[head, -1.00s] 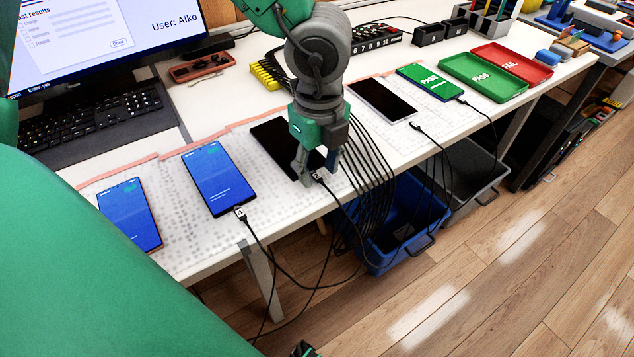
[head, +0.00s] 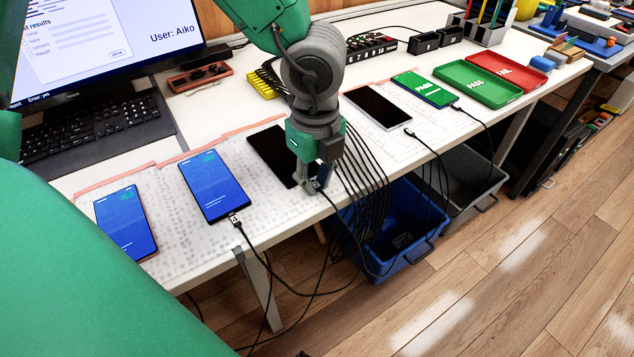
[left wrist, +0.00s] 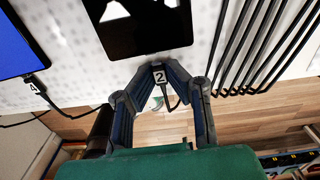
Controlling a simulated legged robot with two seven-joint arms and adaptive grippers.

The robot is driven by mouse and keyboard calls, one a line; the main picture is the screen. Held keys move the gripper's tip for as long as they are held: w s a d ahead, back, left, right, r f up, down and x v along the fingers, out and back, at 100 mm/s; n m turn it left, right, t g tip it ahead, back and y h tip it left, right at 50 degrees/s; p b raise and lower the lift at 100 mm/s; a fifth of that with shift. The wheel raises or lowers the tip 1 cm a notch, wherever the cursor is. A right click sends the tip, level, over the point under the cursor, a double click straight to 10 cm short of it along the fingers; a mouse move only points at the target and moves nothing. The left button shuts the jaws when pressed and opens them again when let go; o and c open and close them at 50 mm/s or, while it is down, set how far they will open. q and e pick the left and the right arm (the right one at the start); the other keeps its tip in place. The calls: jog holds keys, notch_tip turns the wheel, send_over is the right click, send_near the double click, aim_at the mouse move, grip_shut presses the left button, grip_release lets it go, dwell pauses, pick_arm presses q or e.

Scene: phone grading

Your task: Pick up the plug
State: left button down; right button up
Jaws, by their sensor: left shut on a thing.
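The plug (left wrist: 159,77), a small black piece with a white label reading 2, shows in the left wrist view between my fingertips. My left gripper (left wrist: 158,72) is shut on it at the table's front edge, just below a dark phone (left wrist: 140,22). In the head view my left gripper (head: 315,188) hides most of the plug. The dark phone (head: 272,150) lies on the mat behind and left of it. A gap between plug and phone is hard to make out. My right gripper is not seen in either view.
Two blue-screen phones (head: 215,185) lie to the left, one with a plug labelled 4 (head: 235,219). Another dark phone (head: 380,106) and a PASS phone (head: 424,88) lie right. Black cables (head: 365,175) hang over the edge beside my gripper. A blue bin (head: 408,212) stands below.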

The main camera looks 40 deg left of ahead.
aim_at(314, 183)
pick_arm(q)
jog(key=shift+a+r, duration=0.25)
jog(key=shift+r, duration=0.05)
notch_tip(314, 183, up, 10)
jog(key=p, duration=0.4)
jog(key=shift+f, duration=0.2)
jog(key=shift+a+f, duration=0.1)
jog(key=shift+a, duration=0.1)
